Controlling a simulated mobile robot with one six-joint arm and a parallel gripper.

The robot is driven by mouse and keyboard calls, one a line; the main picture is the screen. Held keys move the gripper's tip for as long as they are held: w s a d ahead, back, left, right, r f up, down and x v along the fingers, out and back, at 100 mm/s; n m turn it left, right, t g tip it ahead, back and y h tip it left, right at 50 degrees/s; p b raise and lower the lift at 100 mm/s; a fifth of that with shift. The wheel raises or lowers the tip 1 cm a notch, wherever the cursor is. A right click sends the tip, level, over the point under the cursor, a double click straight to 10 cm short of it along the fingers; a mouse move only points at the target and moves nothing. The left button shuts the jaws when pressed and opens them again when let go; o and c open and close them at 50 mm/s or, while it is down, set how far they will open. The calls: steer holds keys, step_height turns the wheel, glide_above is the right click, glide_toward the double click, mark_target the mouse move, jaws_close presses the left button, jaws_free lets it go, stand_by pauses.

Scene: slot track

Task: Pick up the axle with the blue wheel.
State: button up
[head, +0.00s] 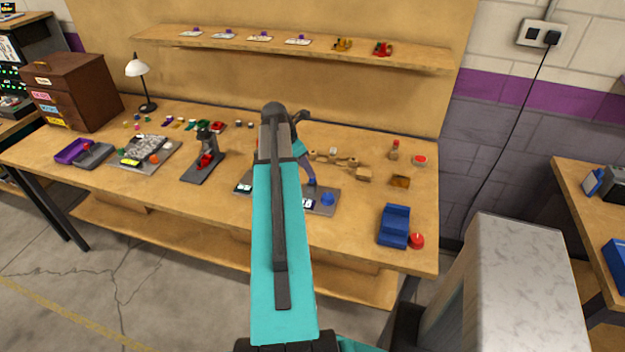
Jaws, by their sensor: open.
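My arm rises through the middle of the head view and bends down behind its own upper link. My gripper (311,184) is at its lower end, small and partly hidden, over or beside a dark grey tray (324,211). I see nothing held in it. A blue round piece (327,199) is on the tray, just right of and below my gripper. It may be the blue wheel, but no axle can be made out. My arm covers the tray's middle.
A red piece on a grey stand (206,160) is left of my arm. Several tan pieces (335,157) lie behind the tray. A blue holder (394,226) and a red button (416,241) are at the front right. A shelf (320,52) runs above the bench.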

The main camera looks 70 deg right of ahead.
mark_target(312, 183)
steer(key=shift+s+f, duration=0.1)
steer(key=shift+f, duration=0.05)
steer(key=shift+p+x, duration=0.9)
steer(key=shift+x, duration=0.2)
steer(key=shift+p+x, duration=0.35)
steer(key=shift+x, duration=0.95)
steer(key=shift+a, duration=0.15)
jaws_close()
